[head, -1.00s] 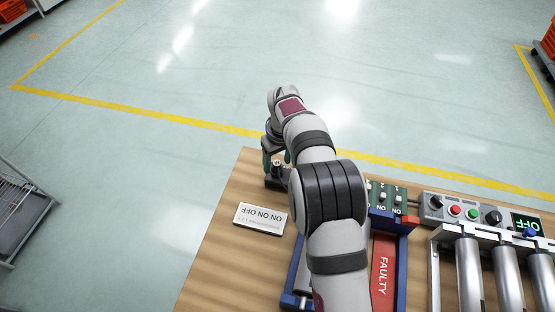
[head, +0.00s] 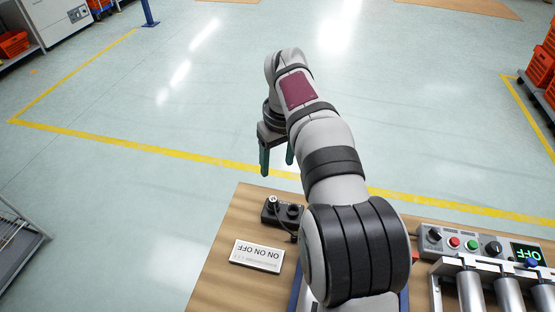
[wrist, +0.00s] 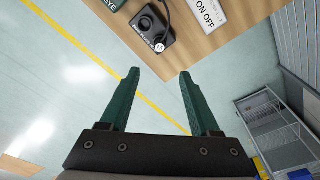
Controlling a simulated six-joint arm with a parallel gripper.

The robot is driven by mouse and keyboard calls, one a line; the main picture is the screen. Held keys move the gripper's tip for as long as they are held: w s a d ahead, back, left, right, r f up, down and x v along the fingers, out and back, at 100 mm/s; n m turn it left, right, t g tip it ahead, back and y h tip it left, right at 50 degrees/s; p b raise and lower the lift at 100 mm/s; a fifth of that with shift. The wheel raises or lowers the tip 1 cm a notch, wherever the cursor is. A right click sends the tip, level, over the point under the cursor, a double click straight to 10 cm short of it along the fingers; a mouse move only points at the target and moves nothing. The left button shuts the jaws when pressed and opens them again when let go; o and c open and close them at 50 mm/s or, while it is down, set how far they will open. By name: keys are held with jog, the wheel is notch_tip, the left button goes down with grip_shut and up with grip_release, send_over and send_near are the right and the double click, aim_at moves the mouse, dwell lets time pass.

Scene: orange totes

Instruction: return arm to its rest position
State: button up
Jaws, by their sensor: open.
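My gripper (head: 277,162) is open and empty, with green fingers pointing down. In the head view it hangs in the air past the far edge of the wooden table (head: 215,270). In the wrist view my gripper (wrist: 158,85) has its two fingers spread apart, with only floor between them. A small black device with a knob and a cable (head: 282,212) sits at the table's far edge, apart from the fingers; it also shows in the wrist view (wrist: 150,25). My arm hides the middle of the table.
At the right stand a control panel with buttons (head: 460,243), an "OFF" display (head: 528,252) and metal rollers (head: 505,290). A metal rack (head: 18,235) stands at the left. The floor beyond is clear.

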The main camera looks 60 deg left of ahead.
dwell(0.4)
jog(key=w+d+r+m, duration=0.3)
jog(key=w+d+m, duration=0.1)
jog(key=d, duration=0.5)
jog(key=w+d+r+m, duration=0.3)
jog(key=w+d, duration=0.1)
jog(key=d, duration=0.4)
jog(key=s+d+m, duration=0.2)
jog(key=d+m, duration=0.5)
jog(key=d, duration=1)
jog(key=s+d+f+m, duration=0.2)
jog(key=s+d+m, duration=0.2)
jog(key=s+d, duration=0.2)
jog(key=s+d+f+m, duration=0.3)
jog(key=s+d+m, duration=0.2)
jog(key=s+d, duration=0.1)
jog(key=shift+s+d+f+m, duration=0.3)
jog(key=shift+s+f, duration=0.05)
jog(key=shift+s, duration=0.35)
